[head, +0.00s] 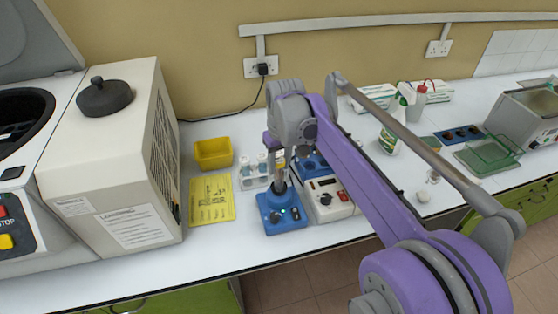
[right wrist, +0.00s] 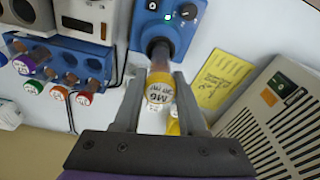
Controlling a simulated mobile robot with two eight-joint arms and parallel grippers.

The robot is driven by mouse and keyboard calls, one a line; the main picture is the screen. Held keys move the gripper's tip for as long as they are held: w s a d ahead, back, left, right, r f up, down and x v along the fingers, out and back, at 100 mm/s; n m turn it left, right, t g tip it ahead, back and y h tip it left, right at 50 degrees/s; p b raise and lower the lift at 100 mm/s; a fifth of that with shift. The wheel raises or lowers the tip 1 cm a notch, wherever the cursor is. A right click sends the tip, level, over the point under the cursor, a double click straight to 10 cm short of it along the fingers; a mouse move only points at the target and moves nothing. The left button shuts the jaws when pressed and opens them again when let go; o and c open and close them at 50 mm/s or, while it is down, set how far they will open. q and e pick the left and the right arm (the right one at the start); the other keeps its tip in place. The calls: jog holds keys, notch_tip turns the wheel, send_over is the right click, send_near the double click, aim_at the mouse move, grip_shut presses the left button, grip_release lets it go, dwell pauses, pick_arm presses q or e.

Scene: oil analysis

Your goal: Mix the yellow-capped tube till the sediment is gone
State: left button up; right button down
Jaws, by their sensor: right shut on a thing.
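My right gripper (right wrist: 160,82) is shut on a yellow-capped tube (right wrist: 159,92), whose cap top has writing on it. In the head view, my right gripper (head: 279,160) is above the blue mixer (head: 282,212). In the right wrist view, the tube's lower end points at the dark cup of the blue mixer (right wrist: 177,14) and seems to meet it. Whether it presses on the cup, and any sediment inside, I cannot tell. My left gripper is not in view.
A yellow card (head: 211,199), a yellow bin (head: 213,153) and a large centrifuge (head: 110,160) are left.

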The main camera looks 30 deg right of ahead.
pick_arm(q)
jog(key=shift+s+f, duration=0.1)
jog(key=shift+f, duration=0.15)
pick_arm(e)
jog(key=shift+f, duration=0.35)
dwell(0.5)
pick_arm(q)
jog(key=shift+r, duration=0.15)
pick_arm(e)
jog(key=shift+r, duration=0.15)
dwell(1.4)
jog(key=shift+w+r+p, duration=0.1)
jog(key=shift+r+p, duration=1.15)
jog(key=shift+r, duration=1.35)
jog(key=shift+r+p, duration=0.85)
jog(key=shift+r, duration=0.95)
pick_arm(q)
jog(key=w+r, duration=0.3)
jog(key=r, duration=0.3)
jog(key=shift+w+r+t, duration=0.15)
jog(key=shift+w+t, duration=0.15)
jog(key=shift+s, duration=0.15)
